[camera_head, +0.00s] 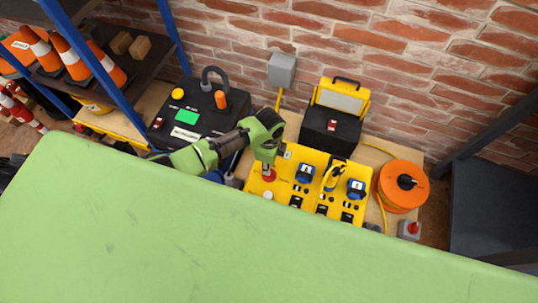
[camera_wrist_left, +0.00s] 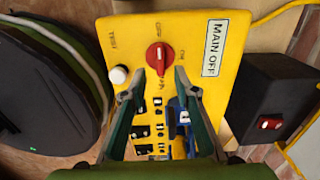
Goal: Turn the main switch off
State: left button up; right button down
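The yellow panel box (camera_head: 314,184) stands on the bench by the brick wall. Its red main switch (camera_head: 268,174) is at its left end, partly hidden by my left gripper (camera_head: 267,160). In the left wrist view the red rotary knob (camera_wrist_left: 160,56) sits on the panel beside a "MAIN OFF" label (camera_wrist_left: 215,48), with small lettering around it. My left gripper's fingers (camera_wrist_left: 158,76) are open, one on each side of the line to the knob; contact cannot be told. The exact knob position is hard to read. My right gripper is not in view.
A white button (camera_wrist_left: 119,75) is left of the knob. A black box with a green screen (camera_head: 188,116) stands left, a black-and-yellow lamp case (camera_head: 331,130) behind. An orange cable reel (camera_head: 401,184) and a red emergency button (camera_head: 412,228) are right. Blue-framed shelving holds cones (camera_head: 70,57).

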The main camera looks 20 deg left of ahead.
pick_arm(q)
notch_tip(320, 180, up, 6)
dwell(0.4)
dwell(0.4)
